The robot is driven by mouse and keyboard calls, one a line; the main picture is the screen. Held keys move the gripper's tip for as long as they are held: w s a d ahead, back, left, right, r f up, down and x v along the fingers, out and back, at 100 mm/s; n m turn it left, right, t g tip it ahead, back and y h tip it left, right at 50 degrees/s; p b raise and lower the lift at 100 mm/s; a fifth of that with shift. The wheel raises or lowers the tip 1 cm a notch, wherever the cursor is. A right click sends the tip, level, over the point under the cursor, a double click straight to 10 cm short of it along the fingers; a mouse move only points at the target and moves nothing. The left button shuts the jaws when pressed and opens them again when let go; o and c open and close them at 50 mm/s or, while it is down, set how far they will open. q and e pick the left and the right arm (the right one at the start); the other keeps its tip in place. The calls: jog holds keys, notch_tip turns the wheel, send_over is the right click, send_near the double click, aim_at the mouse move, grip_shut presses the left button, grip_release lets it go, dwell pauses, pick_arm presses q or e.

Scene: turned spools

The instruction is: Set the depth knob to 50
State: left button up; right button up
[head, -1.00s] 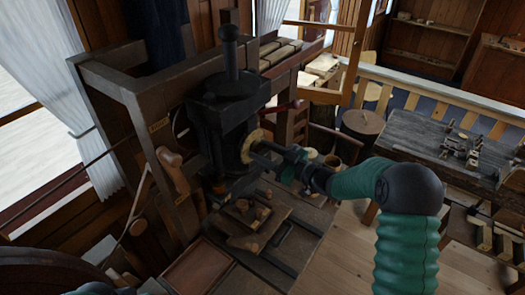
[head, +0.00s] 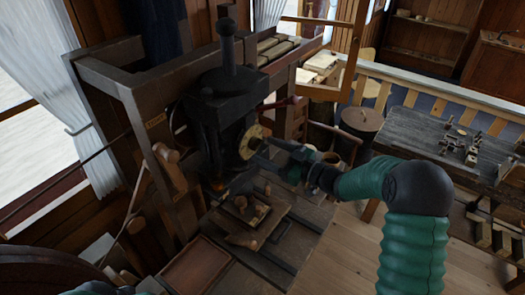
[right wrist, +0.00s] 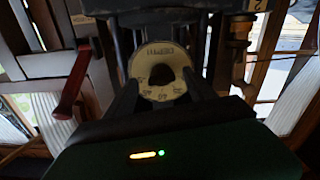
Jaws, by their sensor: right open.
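The depth knob (head: 250,142) is a round cream-and-brass dial on the front of the black machine (head: 222,100) in the head view. In the right wrist view the knob's pale ring (right wrist: 152,50) carries dark markings around a dark centre; the numbers are too small to read surely. My right gripper (head: 264,151) is open in front of the knob. In the right wrist view its two dark fingers (right wrist: 160,84) stand to either side of the knob's lower part; I cannot tell whether they touch it. My left gripper is out of view.
A red-ended lever (head: 281,103) juts from the machine near my right arm; it shows at left in the right wrist view (right wrist: 74,88). A wooden work table (head: 300,225) with small wooden pieces lies below. A bench (head: 420,135) stands at right, with open floor before it.

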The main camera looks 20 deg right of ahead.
jog(key=b+v, duration=0.4)
jog(key=v, duration=1)
jog(key=shift+s+d, duration=0.15)
jog(key=shift+d, duration=0.15)
jog(key=shift+f, duration=0.1)
jog(key=shift+f, duration=0.1)
